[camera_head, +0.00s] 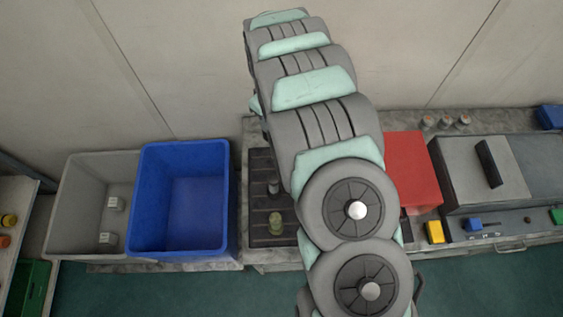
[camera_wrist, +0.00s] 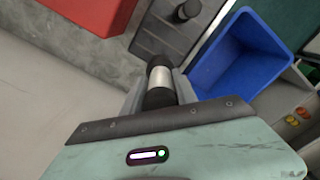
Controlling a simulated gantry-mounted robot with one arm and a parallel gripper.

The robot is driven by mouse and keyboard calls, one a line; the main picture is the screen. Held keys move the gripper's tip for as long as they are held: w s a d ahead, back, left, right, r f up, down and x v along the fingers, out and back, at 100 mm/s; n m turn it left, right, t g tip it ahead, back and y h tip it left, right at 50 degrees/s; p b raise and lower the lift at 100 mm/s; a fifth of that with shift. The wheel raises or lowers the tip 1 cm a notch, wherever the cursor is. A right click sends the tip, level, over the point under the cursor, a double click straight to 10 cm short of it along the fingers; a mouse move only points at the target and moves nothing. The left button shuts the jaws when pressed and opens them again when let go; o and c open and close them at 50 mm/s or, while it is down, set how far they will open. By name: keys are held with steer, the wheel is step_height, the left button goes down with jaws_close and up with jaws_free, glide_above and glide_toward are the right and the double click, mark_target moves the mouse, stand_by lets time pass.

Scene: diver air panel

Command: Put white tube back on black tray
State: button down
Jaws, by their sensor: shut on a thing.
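The white tube (camera_wrist: 160,79) has a pale, shiny middle band and black ends. My gripper (camera_wrist: 159,86) is shut on it, with one finger on each side, in the wrist view. The black tray (camera_head: 258,167) lies left of my arm in the head view, with slots across it. It also shows in the wrist view (camera_wrist: 160,33), beyond the tube, which appears held above or near it; the gap cannot be told. A dark cylinder (camera_head: 273,188) and an olive-green one (camera_head: 276,223) stand on the tray. My arm hides the gripper and tube in the head view.
A blue bin (camera_head: 187,151) stands just left of the tray, with a grey bin (camera_head: 75,190) holding small pale blocks beside it. A red box (camera_head: 412,168) and a grey control panel (camera_head: 483,172) are to the right. My arm covers the tray's right side.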

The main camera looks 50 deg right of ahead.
steer(key=shift+s+d+f+b, duration=0.1)
steer(key=shift+s+f+b, duration=0.05)
steer(key=shift+f+b, duration=4.7)
steer(key=shift+f, duration=5.25)
steer(key=shift+f, duration=0.1)
steer(key=c, duration=1)
jaws_free()
steer(key=shift+o, duration=0.2)
